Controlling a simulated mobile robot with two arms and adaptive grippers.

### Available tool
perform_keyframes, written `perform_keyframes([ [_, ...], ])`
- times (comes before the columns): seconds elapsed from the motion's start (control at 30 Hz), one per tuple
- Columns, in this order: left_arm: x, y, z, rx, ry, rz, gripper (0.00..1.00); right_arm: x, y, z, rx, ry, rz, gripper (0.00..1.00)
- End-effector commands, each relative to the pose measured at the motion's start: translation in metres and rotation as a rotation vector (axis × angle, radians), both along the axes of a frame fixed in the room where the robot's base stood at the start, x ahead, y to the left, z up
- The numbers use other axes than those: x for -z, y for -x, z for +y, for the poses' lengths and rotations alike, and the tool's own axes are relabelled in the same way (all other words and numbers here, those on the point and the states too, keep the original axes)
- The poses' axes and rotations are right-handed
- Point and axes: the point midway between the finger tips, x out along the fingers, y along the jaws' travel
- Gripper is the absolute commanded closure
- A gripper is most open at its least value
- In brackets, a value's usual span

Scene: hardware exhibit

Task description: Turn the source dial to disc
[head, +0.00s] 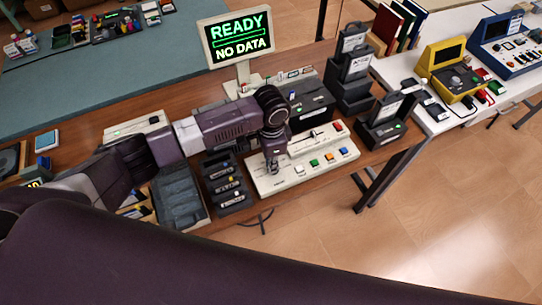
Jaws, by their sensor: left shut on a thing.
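The cream control panel (318,172) lies on the wooden bench, with several coloured buttons along its front and a slider at its back. My left gripper (272,170) points down onto the panel's left part, shut on what looks like the source dial. The fingers and wrist hide the dial, so its pointer and the disc mark cannot be read. The monitor (237,40) behind the panel shows "READY" and "NO DATA" in green and white. My right gripper is not in view.
A black rack of cartridges (228,186) and a grey tray (180,196) stand left of the panel. Black stands with cards (386,122) are at its right. A yellow instrument (447,70) sits on the white table further right. Floor is clear at lower right.

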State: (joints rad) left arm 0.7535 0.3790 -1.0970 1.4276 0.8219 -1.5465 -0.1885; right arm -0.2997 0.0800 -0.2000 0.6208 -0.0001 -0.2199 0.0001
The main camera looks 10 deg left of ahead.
Motion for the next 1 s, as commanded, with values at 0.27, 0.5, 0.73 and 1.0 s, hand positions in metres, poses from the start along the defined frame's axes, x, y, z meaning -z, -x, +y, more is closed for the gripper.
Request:
perform_keyframes([
  [0.27, -0.005, 0.001, -0.002, -0.194, 0.002, 0.002, 1.0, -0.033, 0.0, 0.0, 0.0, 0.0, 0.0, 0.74],
  [0.5, -0.003, 0.001, -0.002, -0.294, 0.001, -0.001, 1.0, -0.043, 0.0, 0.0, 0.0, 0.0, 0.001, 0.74],
  [0.73, -0.001, 0.0, -0.002, -0.327, 0.003, -0.003, 1.0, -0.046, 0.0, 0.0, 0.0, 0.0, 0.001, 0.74],
  [1.0, -0.001, -0.001, -0.002, -0.33, 0.003, -0.003, 1.0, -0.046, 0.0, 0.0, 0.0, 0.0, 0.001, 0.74],
])
